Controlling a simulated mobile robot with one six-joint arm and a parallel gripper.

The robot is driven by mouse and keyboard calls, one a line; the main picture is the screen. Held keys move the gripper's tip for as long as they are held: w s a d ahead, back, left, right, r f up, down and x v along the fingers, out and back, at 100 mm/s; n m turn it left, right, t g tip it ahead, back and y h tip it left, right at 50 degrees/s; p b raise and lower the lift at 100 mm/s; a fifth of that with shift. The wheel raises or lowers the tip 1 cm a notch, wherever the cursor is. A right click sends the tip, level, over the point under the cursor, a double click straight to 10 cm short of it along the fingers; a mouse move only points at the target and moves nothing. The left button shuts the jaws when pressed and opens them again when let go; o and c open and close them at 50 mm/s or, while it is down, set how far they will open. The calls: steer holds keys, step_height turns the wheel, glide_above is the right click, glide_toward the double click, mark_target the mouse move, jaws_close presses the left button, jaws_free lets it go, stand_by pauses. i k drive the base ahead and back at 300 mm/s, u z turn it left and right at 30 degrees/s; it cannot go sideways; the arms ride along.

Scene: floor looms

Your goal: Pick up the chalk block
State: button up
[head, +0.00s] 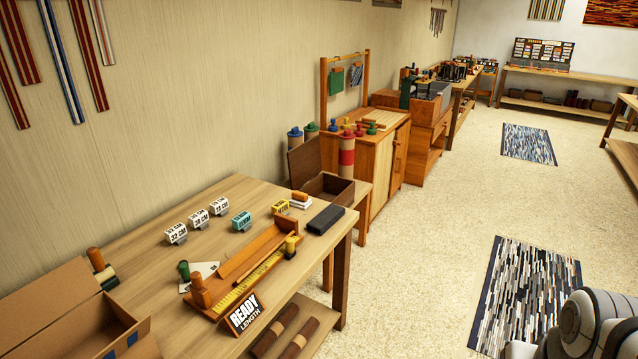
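I cannot tell for certain which thing is the chalk block. A small white block (301,206) with an orange piece (300,196) on top lies near the back right of the near wooden table (180,235). A dark grey block (325,219) lies flat just in front of it, near the table's right edge. My gripper is not in view; only pale rounded parts of my arm show at the lower right, well away from the table.
A wooden measuring jig (258,252) with a yellow rule and a "READY LENGTH" sign (245,313) fill the table's middle. White number blocks (198,218) stand behind. An open box (328,188) sits beyond the table. Carpet is open at right, with a striped rug (525,290).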

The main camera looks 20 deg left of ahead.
mark_target(300, 201)
steer(key=u, duration=0.45)
steer(key=i, duration=2.5)
steer(key=u, duration=0.2)
